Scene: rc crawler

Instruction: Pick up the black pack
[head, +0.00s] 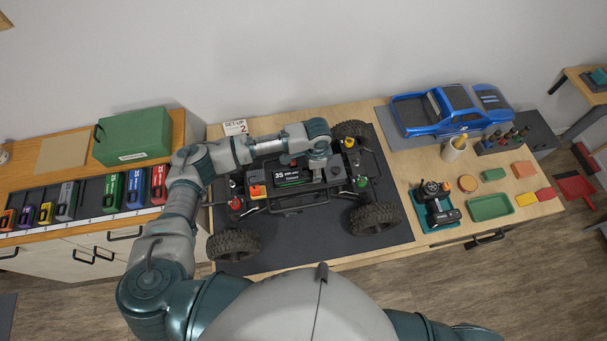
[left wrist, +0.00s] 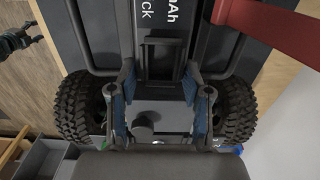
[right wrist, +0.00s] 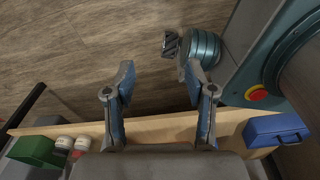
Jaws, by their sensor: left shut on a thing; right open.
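The black pack (head: 291,177), with white "35" lettering, lies in the middle of the crawler chassis (head: 262,206). In the left wrist view the pack (left wrist: 205,35) runs up from between my fingers, its lettering partly cut off. My left gripper (left wrist: 161,78) is over the chassis, shut on a dark handle-like part at the pack's near end. My right gripper (right wrist: 160,72) is open and empty above the wooden floor.
The chassis stands on a dark mat (head: 393,226) with wheels around it. A rack of coloured packs (head: 135,188) and a green box (head: 133,137) are at left. A blue truck body (head: 440,113), a transmitter (head: 436,203) and a green tray (head: 489,207) are at right.

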